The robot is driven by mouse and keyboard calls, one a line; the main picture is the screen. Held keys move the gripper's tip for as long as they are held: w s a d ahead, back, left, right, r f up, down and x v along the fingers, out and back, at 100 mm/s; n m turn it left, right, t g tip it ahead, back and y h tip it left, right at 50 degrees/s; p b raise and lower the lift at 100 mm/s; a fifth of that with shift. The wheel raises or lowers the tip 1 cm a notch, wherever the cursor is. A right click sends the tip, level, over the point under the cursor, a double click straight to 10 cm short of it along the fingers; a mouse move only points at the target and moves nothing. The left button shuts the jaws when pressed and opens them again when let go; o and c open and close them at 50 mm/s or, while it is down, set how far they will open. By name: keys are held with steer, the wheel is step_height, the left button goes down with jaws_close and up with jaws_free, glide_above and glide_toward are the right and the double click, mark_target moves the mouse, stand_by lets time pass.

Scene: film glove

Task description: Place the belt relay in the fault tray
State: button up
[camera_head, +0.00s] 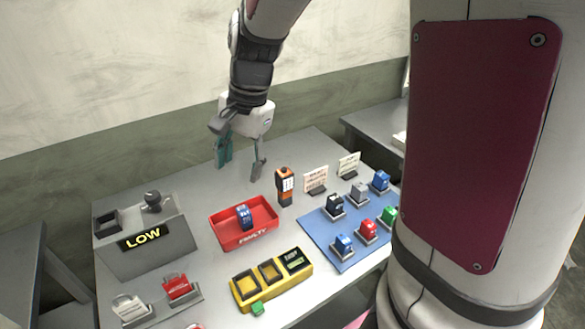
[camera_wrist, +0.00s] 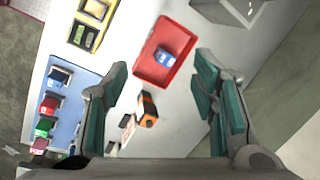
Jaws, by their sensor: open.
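The red fault tray (camera_head: 231,243), marked FAULTY, sits mid-table. A blue relay with a pale label (camera_head: 243,212) lies inside it; its label is too small to read, so I cannot tell whether it is the belt relay. The wrist view also shows the tray (camera_wrist: 186,42) and this relay (camera_wrist: 164,58). My gripper (camera_head: 241,167) is open and empty, above the table behind the tray, its teal-padded fingers wide apart. In the wrist view my gripper (camera_wrist: 162,75) has nothing between its fingers.
Several coloured relays stand on a blue mat (camera_head: 318,228) at right. An orange tester (camera_head: 285,188) and two cards (camera_head: 316,180) stand behind. A yellow block (camera_head: 246,291) with sockets is in front. A grey LOW box (camera_head: 140,255) stands left. The table's back left is clear.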

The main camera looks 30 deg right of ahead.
steer(key=s+r+n+t+h, duration=0.1)
steer(key=s+r+n+t, duration=0.1)
steer(key=s+r+n, duration=0.3)
steer(key=s+d+r+n+t+h, duration=0.1)
steer(key=s+r+n, duration=0.3)
steer(key=s, duration=0.9)
steer(key=n+t, duration=0.1)
steer(key=n, duration=0.1)
steer(key=shift+r+n, duration=0.4)
